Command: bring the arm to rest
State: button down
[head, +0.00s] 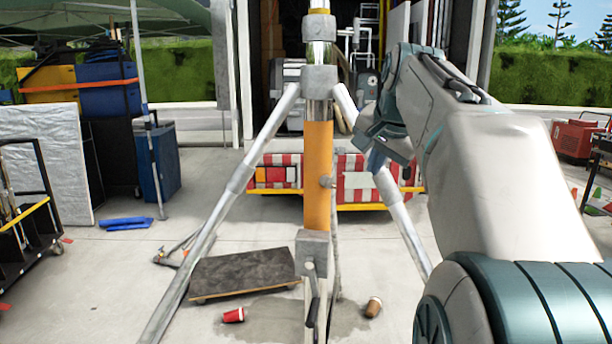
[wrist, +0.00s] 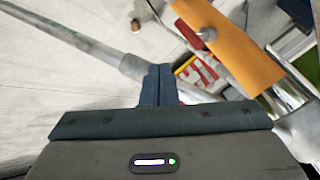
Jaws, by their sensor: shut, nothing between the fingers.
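My gripper (head: 376,158) is raised in the head view, just right of the silver and orange stand, with my arm reaching in from the right. In the wrist view my gripper's dark blue fingers (wrist: 157,72) are together and hold nothing. The fingertips are partly hidden in the head view. I cannot tell whether the gripper touches the stand's right leg behind it.
A tripod stand with an orange column (head: 318,175) fills the middle; it also shows in the wrist view (wrist: 228,45). A dark wheeled board (head: 243,272), a red cup (head: 234,315) and a brown cup (head: 373,307) lie on the floor. A red-and-white striped truck tail (head: 355,178) stands behind.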

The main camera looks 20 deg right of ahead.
jog(key=s+a+f+n+g, duration=0.1)
jog(key=s+a+f+n, duration=0.2)
jog(key=f, duration=0.6)
jog(key=s+a+f+n+g+y+p, duration=0.1)
jog(key=s+a+f+n, duration=0.3)
jog(key=s+a+f, duration=0.4)
jog(key=s+a+f+n+g+p, duration=0.1)
jog(key=s+a+f+n, duration=0.3)
jog(key=s+f, duration=0.4)
notch_tip(320, 180, down, 3)
jog(key=shift+s+a+f+g, duration=0.1)
jog(key=shift+s+a+g, duration=0.05)
jog(key=shift+a+g, duration=0.6)
